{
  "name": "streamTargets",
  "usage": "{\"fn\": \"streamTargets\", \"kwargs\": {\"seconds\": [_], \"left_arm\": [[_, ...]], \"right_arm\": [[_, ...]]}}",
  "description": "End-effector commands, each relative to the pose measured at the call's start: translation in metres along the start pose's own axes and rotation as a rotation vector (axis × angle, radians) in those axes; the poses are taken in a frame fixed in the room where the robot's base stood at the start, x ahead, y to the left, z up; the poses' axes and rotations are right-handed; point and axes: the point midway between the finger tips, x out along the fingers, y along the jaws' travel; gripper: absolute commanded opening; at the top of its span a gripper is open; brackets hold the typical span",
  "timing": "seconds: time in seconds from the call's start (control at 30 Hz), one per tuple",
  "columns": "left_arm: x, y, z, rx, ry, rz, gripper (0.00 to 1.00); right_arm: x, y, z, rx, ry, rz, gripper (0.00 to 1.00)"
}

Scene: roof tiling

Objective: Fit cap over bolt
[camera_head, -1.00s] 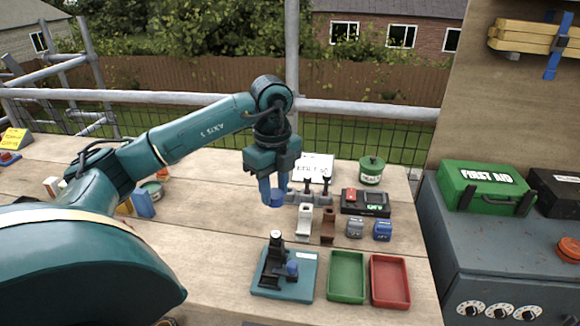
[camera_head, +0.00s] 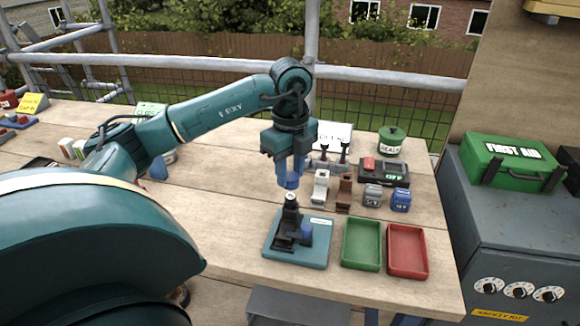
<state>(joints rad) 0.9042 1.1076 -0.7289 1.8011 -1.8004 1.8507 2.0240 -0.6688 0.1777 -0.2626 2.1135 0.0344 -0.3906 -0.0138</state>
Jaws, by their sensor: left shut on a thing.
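My left gripper (camera_head: 291,174) points down and is shut on a small blue cap (camera_head: 290,182). In the picture the cap is just above the pale top of the bolt (camera_head: 291,197), with a small gap between them. The bolt stands upright in a black fixture (camera_head: 287,228) on a teal base plate (camera_head: 271,253). A blue knob-like part (camera_head: 307,231) sits at the fixture's right side. My right gripper is not in view.
A green tray (camera_head: 361,264) and a red tray (camera_head: 407,272), both empty, lie right of the plate. White and brown clip-shaped parts (camera_head: 344,189), grey and blue blocks (camera_head: 400,203) and a black device (camera_head: 395,175) stand behind.

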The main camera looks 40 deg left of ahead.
Motion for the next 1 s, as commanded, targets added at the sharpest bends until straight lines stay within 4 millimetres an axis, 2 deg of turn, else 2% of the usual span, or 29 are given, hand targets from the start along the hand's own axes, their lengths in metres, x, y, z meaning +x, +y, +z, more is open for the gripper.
{"fn": "streamTargets", "kwargs": {"seconds": [0.2,0.5,1.0], "left_arm": [[0.021,0.0,0.0,0.0,-0.001,0.001,0.12],[0.038,0.0,0.0,-0.001,-0.001,0.0,0.12],[0.042,0.0,0.0,0.0,0.0,0.0,0.12]], "right_arm": [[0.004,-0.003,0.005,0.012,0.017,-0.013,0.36],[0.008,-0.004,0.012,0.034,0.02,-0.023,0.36],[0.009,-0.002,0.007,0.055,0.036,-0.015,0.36]]}}
